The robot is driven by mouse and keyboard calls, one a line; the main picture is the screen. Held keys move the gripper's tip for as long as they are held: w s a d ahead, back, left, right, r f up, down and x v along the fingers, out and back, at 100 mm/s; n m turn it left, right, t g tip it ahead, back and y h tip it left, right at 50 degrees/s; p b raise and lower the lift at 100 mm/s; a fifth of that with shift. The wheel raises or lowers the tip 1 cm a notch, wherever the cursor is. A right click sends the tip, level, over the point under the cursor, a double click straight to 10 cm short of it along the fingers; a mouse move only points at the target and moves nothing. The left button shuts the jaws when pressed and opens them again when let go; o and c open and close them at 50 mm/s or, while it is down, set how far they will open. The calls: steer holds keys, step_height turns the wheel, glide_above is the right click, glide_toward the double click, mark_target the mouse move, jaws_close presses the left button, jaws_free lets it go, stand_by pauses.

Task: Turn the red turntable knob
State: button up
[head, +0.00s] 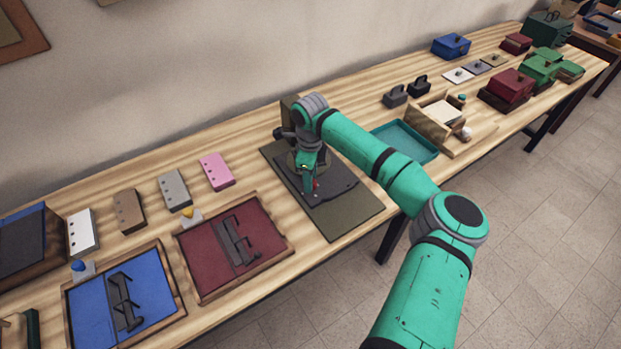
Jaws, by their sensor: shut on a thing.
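The red knob (316,184) is a small red spot low on the dark turntable plate (338,194), and most of it is hidden by my gripper. The turntable plate lies on an olive-grey base mat (352,217) in the middle of the long table. My gripper (311,187) points down over the plate, with its tip at the knob. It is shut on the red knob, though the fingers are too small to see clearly.
A teal tray (405,143) lies to the right of the mat, with an open wooden box (446,122) beyond it. A framed red panel (270,262) and a framed blue panel (85,309) lie to the left. A pink block (217,171) stands behind the red panel.

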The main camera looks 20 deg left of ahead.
steer(key=m, duration=1.1)
steer(key=shift+m, duration=0.4)
steer(key=shift+w+m, duration=0.1)
steer(key=shift+m, duration=1.4)
steer(key=o, duration=1)
steer(key=shift+o, duration=0.2)
steer(key=shift+d, duration=0.1)
steer(key=shift+r, duration=0.45)
step_height(320, 180, up, 10)
